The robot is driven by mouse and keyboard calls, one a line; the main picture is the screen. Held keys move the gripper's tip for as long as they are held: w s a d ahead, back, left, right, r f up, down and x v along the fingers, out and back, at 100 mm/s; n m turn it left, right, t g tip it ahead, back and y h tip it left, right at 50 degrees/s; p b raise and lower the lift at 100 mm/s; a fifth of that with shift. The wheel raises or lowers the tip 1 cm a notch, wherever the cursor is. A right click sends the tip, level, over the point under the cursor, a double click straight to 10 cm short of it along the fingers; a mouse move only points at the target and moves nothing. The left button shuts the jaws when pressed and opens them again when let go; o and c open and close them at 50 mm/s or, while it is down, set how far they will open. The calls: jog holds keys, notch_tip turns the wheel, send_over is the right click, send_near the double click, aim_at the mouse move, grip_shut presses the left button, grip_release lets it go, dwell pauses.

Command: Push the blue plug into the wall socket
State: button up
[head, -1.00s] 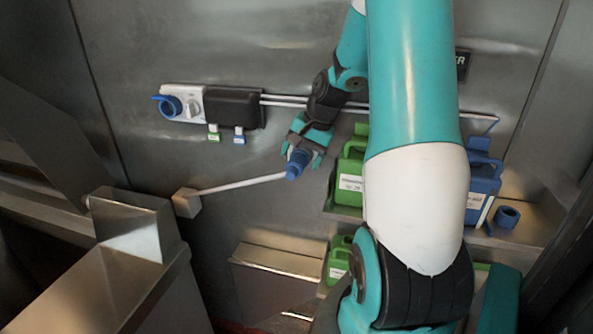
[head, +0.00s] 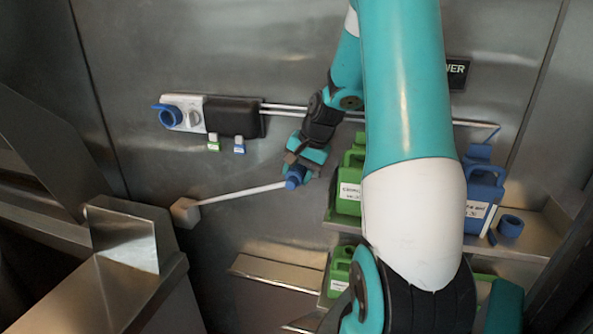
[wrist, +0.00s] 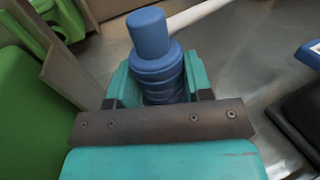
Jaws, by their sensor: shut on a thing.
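The blue plug (head: 295,176) is between the fingers of my gripper (head: 302,170), in front of the metal wall. In the wrist view the plug (wrist: 150,50) stands out beyond the teal fingers of my gripper (wrist: 151,80), which are shut on its ribbed body. A white cable (head: 240,193) runs from the plug left to a pale box on the wall. The blue wall socket (head: 170,115) with its lid open is at the left end of a white panel, up and left of my gripper. The plug is well apart from the socket.
A black box (head: 234,116) adjoins the socket panel, with green and blue tags below. Green canisters (head: 350,190) and a blue canister (head: 482,195) stand on a shelf right of my gripper. A metal hopper (head: 130,240) is at lower left. The wall between plug and socket is open.

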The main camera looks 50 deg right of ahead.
aim_at(290, 184)
jog(key=shift+s+a, duration=0.1)
jog(key=shift+a, duration=0.15)
jog(key=shift+s+a, duration=0.35)
jog(key=shift+a, duration=0.5)
jog(key=shift+s+a, duration=0.35)
jog(key=shift+a, duration=0.5)
jog(key=shift+s+a, duration=0.35)
jog(key=shift+a, duration=0.5)
